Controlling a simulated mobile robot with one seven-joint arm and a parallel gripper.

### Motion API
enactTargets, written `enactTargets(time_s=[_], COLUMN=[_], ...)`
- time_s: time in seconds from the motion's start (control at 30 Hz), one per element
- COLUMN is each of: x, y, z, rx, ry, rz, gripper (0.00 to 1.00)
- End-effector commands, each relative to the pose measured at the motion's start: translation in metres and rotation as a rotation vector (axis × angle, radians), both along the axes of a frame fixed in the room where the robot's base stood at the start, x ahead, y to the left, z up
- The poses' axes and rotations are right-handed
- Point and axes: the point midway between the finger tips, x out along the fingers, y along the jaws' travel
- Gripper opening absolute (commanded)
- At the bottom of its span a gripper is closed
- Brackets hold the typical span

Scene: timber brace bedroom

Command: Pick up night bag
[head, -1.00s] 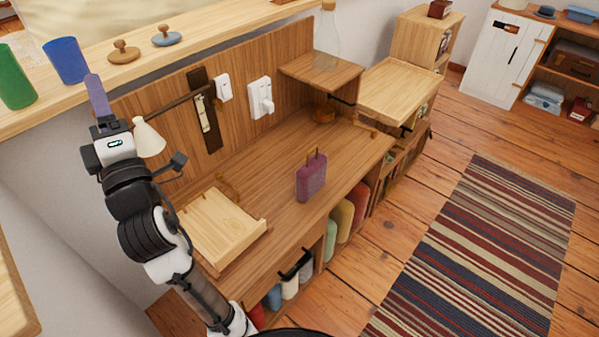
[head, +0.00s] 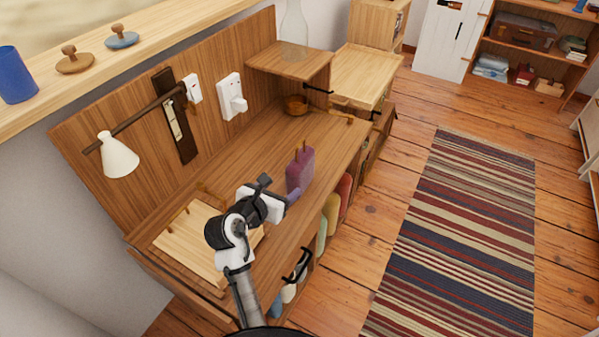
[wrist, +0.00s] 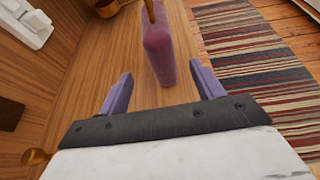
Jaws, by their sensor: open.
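The night bag (head: 300,168) is a small purple upright case with a tan handle on top. It stands on the wooden desk top (head: 240,150) near its front edge. In the wrist view the bag (wrist: 158,52) stands ahead of the gripper, roughly between the lines of the two fingers. My gripper (wrist: 162,90) is open, with purple fingers apart and nothing between them. In the head view my gripper (head: 291,195) is low over the desk, just to the near left of the bag. Part of the bag's lower side is hidden by the gripper there.
A pale wooden tray (head: 185,245) lies on the desk at left, below a wall lamp (head: 118,155). A raised shelf (head: 290,62) and a small round wooden bowl (head: 296,104) are at the far end. A striped rug (head: 460,230) lies on the floor at right.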

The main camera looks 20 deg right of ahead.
Motion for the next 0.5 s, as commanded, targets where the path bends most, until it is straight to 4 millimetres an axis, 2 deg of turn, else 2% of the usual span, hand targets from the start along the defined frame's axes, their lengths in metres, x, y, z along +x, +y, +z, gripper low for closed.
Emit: enactTargets(time_s=[0.1, 0.37, 0.5], x=[0.014, 0.028, 0.041], y=[-0.014, -0.027, -0.042], z=[-0.007, -0.015, -0.022], rx=[-0.001, 0.002, 0.002], ry=[-0.001, -0.003, -0.002], rz=[-0.002, 0.000, -0.001], gripper=[0.66, 0.66, 0.66])
